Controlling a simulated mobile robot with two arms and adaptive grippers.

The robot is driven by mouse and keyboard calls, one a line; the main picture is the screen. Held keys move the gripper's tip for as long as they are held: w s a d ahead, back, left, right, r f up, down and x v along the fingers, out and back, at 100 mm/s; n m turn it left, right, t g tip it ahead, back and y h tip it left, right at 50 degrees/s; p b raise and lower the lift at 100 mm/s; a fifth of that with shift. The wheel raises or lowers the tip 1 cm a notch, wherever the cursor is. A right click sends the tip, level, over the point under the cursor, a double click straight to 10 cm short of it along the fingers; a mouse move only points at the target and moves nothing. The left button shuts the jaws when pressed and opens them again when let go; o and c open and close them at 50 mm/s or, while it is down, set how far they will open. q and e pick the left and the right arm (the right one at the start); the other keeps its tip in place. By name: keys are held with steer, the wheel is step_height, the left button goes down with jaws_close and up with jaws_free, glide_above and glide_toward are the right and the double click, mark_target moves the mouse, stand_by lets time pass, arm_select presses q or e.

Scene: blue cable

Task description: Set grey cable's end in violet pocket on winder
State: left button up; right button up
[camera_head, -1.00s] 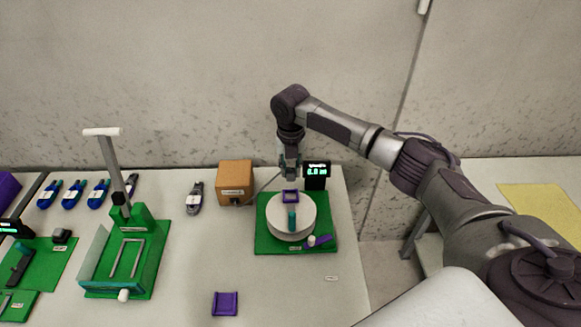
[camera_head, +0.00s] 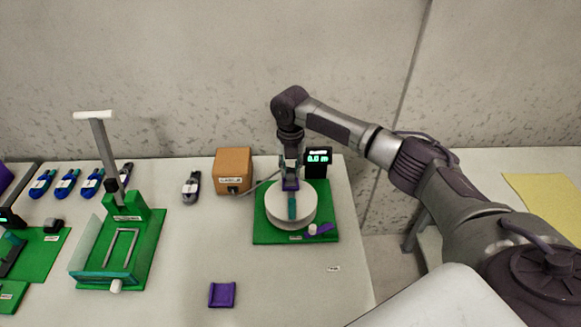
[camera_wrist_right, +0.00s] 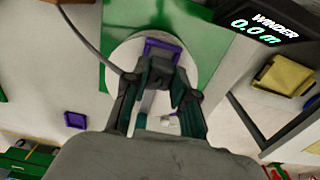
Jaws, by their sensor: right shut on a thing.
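The grey cable (camera_head: 262,183) runs from the brown box to the gripper and also shows in the wrist view (camera_wrist_right: 92,45). Whether the end touches the pocket I cannot tell. My left gripper is out of view.
A brown box (camera_head: 233,170) stands left of the winder. A small display (camera_head: 318,160) reading 0.0 m stands behind right.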

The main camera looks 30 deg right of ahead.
steer(key=shift+p, duration=0.55)
stand_by(0.9)
steer(key=shift+f+b, duration=0.7)
steer(key=shift+f, duration=0.8)
stand_by(1.0)
steer(key=o, duration=1)
steer(key=shift+c, duration=0.2)
steer(key=shift+r, duration=0.1)
steer(key=shift+r+p, duration=3.65)
steer(key=shift+r, duration=0.35)
steer(key=shift+f, duration=0.1)
